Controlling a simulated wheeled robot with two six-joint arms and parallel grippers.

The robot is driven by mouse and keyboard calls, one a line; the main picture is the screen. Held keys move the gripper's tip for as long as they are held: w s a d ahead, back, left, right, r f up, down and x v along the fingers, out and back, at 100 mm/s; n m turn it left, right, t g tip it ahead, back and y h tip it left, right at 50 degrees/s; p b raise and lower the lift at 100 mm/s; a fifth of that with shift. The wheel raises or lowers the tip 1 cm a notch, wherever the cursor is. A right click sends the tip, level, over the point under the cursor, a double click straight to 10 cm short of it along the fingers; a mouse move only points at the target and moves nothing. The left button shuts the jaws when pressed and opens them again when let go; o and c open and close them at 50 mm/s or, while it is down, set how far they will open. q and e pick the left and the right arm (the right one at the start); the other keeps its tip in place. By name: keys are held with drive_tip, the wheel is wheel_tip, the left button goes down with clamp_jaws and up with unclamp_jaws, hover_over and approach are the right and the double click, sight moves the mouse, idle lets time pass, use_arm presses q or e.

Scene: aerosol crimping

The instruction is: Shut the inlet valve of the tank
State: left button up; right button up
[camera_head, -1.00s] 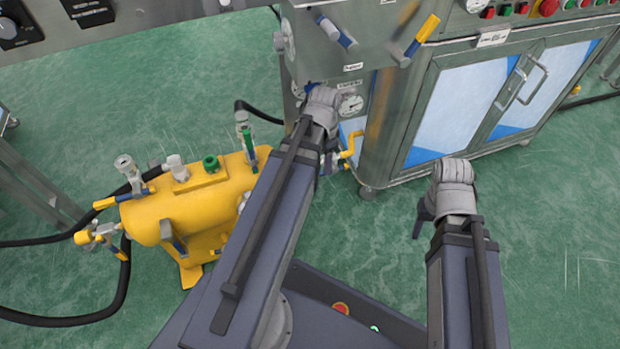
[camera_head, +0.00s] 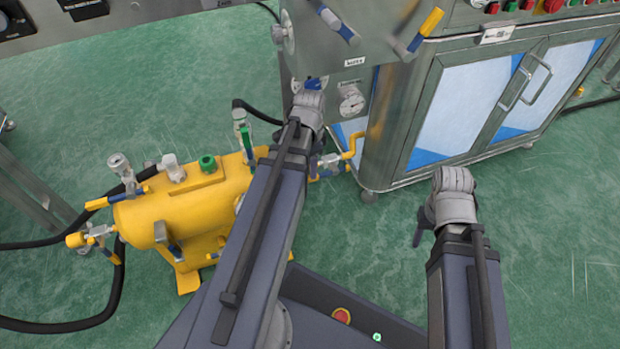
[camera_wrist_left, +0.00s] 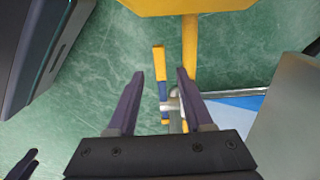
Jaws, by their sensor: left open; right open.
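The yellow tank (camera_head: 190,215) stands left of my left arm in the head view, with several valves and fittings. A valve with a yellow and blue lever (camera_wrist_left: 161,72) and a silver body (camera_wrist_left: 172,103) lies beyond my left gripper (camera_wrist_left: 160,74) in the left wrist view. The lever appears between the two open fingers, and I cannot see contact. Its body also shows beside my left forearm in the head view (camera_head: 328,163). Which valve is the inlet is not marked. My right gripper (camera_head: 420,226) hangs empty over the floor; its fingers are mostly hidden.
A steel machine with a gauge (camera_head: 352,101) and a glass-doored cabinet (camera_head: 450,105) stands behind and right of the valve. A yellow bent pipe (camera_head: 352,147) joins near it. Black hoses (camera_head: 118,290) run left of the tank. Green floor is clear at right.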

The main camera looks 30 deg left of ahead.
use_arm(q)
wheel_tip(320, 180, down, 4)
drive_tip(key=b, duration=0.3)
drive_tip(key=shift+f, duration=0.2)
clamp_jaws()
drive_tip(key=shift+r, duration=0.1)
idle(1.1)
